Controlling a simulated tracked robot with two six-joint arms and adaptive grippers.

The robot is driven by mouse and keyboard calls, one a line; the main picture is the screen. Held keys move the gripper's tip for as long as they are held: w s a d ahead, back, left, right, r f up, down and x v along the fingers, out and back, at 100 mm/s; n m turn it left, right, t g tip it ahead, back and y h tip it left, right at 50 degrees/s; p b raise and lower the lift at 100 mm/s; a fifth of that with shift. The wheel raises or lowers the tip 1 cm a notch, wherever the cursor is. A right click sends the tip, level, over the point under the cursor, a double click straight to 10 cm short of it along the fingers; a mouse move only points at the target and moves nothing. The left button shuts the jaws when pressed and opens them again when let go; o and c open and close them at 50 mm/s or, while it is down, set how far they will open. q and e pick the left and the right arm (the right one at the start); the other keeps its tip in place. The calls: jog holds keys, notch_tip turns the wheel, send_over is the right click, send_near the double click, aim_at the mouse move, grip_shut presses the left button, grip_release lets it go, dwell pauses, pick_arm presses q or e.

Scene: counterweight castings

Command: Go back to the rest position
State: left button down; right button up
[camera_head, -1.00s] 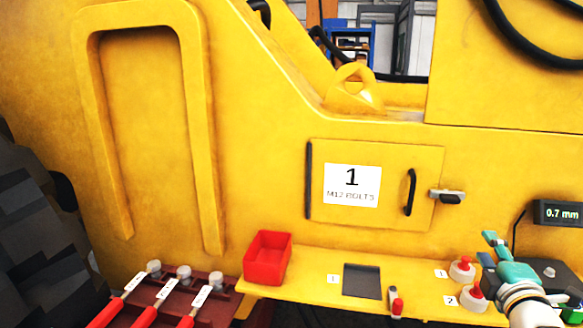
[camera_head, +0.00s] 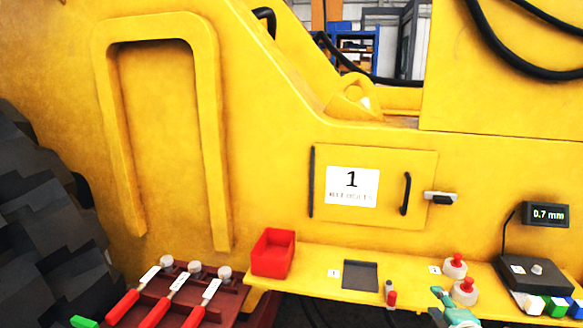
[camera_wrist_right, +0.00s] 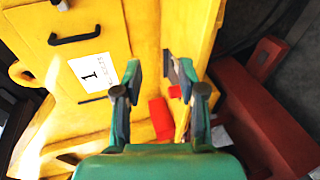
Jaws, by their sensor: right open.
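My right gripper (camera_head: 441,300) shows at the bottom edge of the head view, just in front of the red-knobbed pieces; its arm is mostly out of frame. In the right wrist view my right gripper (camera_wrist_right: 159,78) has its two fingers well apart, with nothing between them. Beyond the fingers are the yellow panel with the label 1 (camera_wrist_right: 92,75) and a red bin (camera_wrist_right: 160,118). My left gripper is not in view.
A yellow shelf (camera_head: 320,257) carries a red bin (camera_head: 273,253), a dark square plate (camera_head: 360,274), red-knobbed pieces (camera_head: 465,291) and a black gauge base (camera_head: 535,273). Red-handled tools (camera_head: 160,305) lie on a dark red rack at left. Coloured blocks (camera_head: 556,307) sit at lower right.

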jog(key=s+a+f+m+g+y+p, duration=0.2)
jog(key=s+a+f+g, duration=0.35)
jog(key=f, duration=0.55)
jog(key=s+a+f+m+g+y+p, duration=0.1)
jog(key=s+a+f+m+g+y, duration=0.1)
jog(key=s+a+f, duration=0.75)
jog(key=s+a+f+m+g, duration=0.2)
jog(key=s+f+m+g, duration=0.1)
jog(key=s+f+m, duration=0.2)
jog(key=s+a+f+m+g+y, duration=0.1)
jog(key=s+a+f+m+g, duration=0.2)
jog(key=s+f+m, duration=0.2)
jog(key=s+m, duration=0.3)
jog(key=m, duration=0.1)
jog(key=shift+s+m+p, duration=0.3)
jog(key=shift+p, duration=0.1)
jog(key=shift+g, duration=0.25)
